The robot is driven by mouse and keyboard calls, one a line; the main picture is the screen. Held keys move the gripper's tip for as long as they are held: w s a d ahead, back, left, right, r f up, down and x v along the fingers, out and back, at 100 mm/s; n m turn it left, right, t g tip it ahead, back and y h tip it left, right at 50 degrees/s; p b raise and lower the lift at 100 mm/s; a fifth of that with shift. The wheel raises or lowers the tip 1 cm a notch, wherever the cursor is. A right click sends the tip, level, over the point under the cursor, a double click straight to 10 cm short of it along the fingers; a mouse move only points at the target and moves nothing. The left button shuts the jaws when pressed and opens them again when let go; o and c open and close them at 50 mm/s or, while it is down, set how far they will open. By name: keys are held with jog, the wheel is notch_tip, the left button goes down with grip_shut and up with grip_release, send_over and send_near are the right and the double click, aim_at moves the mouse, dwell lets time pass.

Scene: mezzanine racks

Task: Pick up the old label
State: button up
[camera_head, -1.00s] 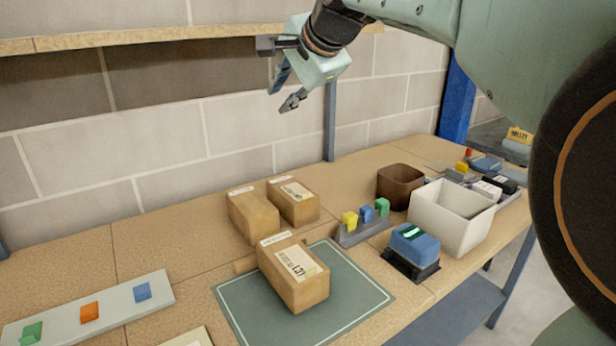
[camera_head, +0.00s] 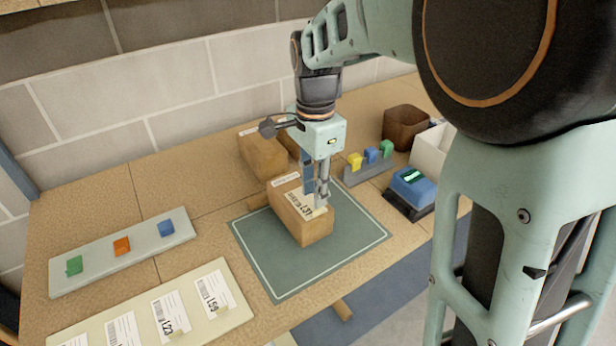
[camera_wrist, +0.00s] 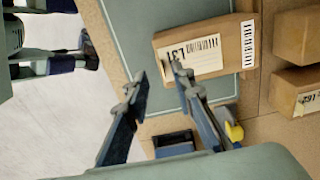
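The old label (camera_head: 297,203) is a pale cream printed strip on top of a brown cardboard box (camera_head: 312,230), which sits on the green mat (camera_head: 270,262). In the wrist view the label (camera_wrist: 202,55) shows dark print and a barcode. My gripper (camera_head: 318,203) points down at the label's right end in the head view and covers part of it. In the wrist view my gripper (camera_wrist: 156,72) has its two fingers apart with nothing visible between them. One fingertip overlaps the label's end. I cannot tell if it touches.
Two more boxes (camera_head: 260,152) stand behind. A board with several printed labels (camera_head: 238,312) lies in front, and a strip with coloured blocks (camera_head: 100,263) lies left. A blue device (camera_head: 414,190), a block rack (camera_head: 366,172), a brown bin (camera_head: 405,128) and a white bin (camera_head: 428,150) stand right.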

aim_at(315, 210)
jog(key=shift+w+d+f, duration=0.1)
jog(key=shift+f, duration=1.3)
jog(key=shift+w+d+f, duration=0.1)
jog(key=shift+f, duration=1.25)
jog(key=shift+c, duration=0.6)
grip_shut()
